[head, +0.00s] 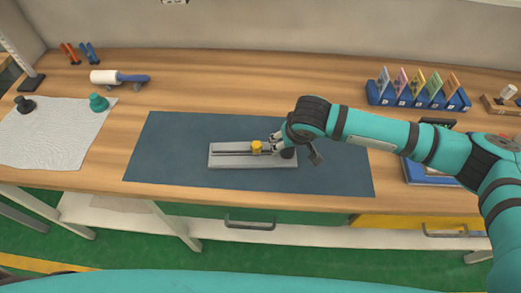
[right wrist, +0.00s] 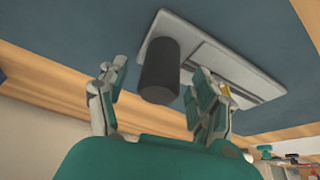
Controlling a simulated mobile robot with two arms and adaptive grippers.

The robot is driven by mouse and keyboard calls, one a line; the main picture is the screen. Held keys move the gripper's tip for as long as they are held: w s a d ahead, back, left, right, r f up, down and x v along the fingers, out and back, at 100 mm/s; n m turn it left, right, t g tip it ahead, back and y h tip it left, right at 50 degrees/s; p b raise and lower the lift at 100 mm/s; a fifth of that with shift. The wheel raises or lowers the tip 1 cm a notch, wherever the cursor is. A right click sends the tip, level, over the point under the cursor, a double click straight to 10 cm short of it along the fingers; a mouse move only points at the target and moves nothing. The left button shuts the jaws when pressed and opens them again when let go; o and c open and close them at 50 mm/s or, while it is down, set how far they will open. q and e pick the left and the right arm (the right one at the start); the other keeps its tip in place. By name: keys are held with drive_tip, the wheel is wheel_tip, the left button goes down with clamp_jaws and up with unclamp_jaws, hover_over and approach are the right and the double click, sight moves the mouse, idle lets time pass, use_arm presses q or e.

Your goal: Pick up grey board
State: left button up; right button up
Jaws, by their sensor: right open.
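The grey board (head: 229,160) is a flat light-grey plate with a dark slot along it, lying on the dark blue mat (head: 165,160). A yellow knob (head: 257,148) sits on its slot, and a dark cylindrical knob (head: 288,153) is at its right end. In the right wrist view the board (right wrist: 245,68) lies beyond the fingers, with the dark cylinder (right wrist: 159,70) between them. My right gripper (head: 277,143) is open at the board's right end; its two fingers show apart in the right wrist view (right wrist: 158,95). My left gripper is not in view.
A white cloth (head: 52,135) with a green knob (head: 98,102) and a black knob lies at the left. A lint roller (head: 118,78) is behind it. A blue rack of coloured cards (head: 415,97) stands at the back right. The mat around the board is clear.

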drive_tip(key=shift+x, duration=1.05)
drive_tip(key=shift+c, duration=0.2)
drive_tip(key=shift+r, duration=0.1)
clamp_jaws()
